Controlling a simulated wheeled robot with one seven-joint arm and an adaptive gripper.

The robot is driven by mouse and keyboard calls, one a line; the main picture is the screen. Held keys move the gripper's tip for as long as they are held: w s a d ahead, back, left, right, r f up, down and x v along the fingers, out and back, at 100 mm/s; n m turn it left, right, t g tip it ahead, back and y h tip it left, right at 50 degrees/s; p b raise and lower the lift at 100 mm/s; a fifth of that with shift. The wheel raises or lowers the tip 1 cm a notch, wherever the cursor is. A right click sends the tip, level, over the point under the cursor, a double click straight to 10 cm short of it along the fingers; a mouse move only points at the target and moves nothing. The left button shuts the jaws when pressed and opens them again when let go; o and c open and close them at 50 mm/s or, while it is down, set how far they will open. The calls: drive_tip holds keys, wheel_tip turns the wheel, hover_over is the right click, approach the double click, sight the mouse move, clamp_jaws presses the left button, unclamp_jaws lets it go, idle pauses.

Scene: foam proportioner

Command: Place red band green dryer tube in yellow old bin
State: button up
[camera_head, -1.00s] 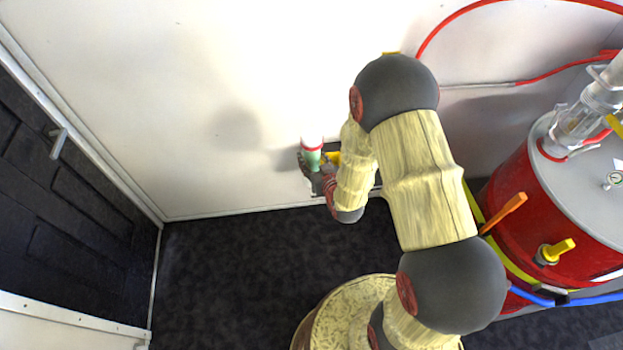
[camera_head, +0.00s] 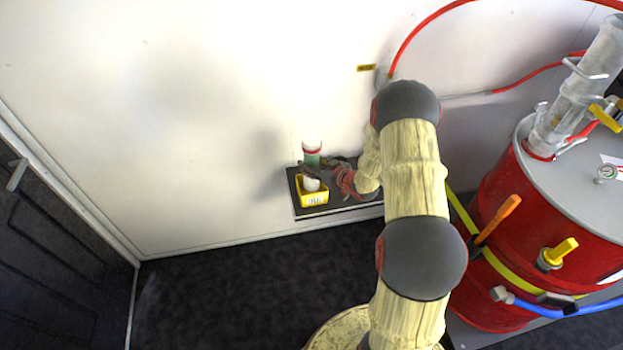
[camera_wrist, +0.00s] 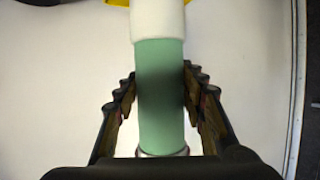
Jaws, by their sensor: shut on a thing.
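The dryer tube (camera_head: 312,158) is green with a red band near its upper end and white ends. My gripper (camera_head: 312,168) is shut on its green middle and holds it roughly upright. In the wrist view the tube (camera_wrist: 160,85) stands between both fingers of my gripper (camera_wrist: 160,92), its white end toward the top. The yellow bin (camera_head: 313,199), with a label on its front, sits on a dark shelf. The tube's white lower end overlaps the bin's opening in the head view; I cannot tell how deep it is. A yellow edge shows at the wrist view's top.
The dark shelf (camera_head: 300,211) is fixed low on the white wall (camera_head: 200,120). A red tank (camera_head: 510,225) with orange and yellow handles and a blue hose stands to the right of my arm. Dark floor is open at lower left.

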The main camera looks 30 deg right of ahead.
drive_tip(key=shift+f+b, duration=0.8)
drive_tip(key=shift+f, duration=1.75)
drive_tip(key=o, duration=1.5)
drive_tip(key=shift+f, duration=0.1)
